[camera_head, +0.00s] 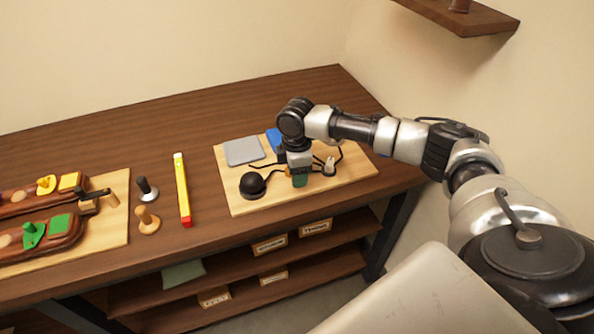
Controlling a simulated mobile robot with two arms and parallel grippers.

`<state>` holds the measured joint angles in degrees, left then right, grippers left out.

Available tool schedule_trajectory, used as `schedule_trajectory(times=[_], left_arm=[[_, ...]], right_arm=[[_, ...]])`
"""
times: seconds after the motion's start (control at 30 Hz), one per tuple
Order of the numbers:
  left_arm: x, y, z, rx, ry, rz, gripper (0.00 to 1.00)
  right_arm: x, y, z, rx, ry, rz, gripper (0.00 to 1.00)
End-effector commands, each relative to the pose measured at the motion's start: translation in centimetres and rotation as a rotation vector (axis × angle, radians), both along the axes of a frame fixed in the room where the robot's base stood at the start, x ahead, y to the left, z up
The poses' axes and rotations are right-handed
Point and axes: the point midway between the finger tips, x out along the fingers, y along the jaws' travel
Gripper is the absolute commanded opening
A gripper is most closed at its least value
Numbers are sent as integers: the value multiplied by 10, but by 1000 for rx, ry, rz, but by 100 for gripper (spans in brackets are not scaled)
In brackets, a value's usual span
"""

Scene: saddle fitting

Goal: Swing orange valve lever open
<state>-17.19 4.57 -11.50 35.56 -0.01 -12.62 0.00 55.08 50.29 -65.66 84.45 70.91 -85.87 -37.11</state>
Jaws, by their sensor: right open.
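My right gripper (299,172) reaches down from the right over the light wooden board (235,205) on the bench. Its fingers are small and partly hidden in this view. A dark green piece (300,181) shows right at the fingertips; I cannot tell whether they touch it. A tiny orange spot shows beside the gripper's left side, but I cannot make out a lever shape. The gripper and wrist hide much of the board's middle. My left gripper is not in view.
On the same board are a black dome (252,185), a grey plate (243,151), a blue piece (273,139), dark cords and a small pale fitting (330,165). A shelf (465,17) juts out above right.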

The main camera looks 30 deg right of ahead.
Motion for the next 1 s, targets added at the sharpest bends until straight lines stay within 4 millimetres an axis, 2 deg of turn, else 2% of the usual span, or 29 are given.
schedule_trajectory(times=[0.23, 0.53, 0.77, 1.0], left_arm=[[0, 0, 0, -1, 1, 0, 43], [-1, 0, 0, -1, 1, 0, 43], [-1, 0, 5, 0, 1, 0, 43], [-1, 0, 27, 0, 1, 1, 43]], right_arm=[[0, 0, -1, 0, 0, 1, 46], [0, 0, 0, 0, 0, 1, 0], [0, 1, 2, 0, 0, -16, 0], [1, 6, 5, 1, 3, -119, 0]])
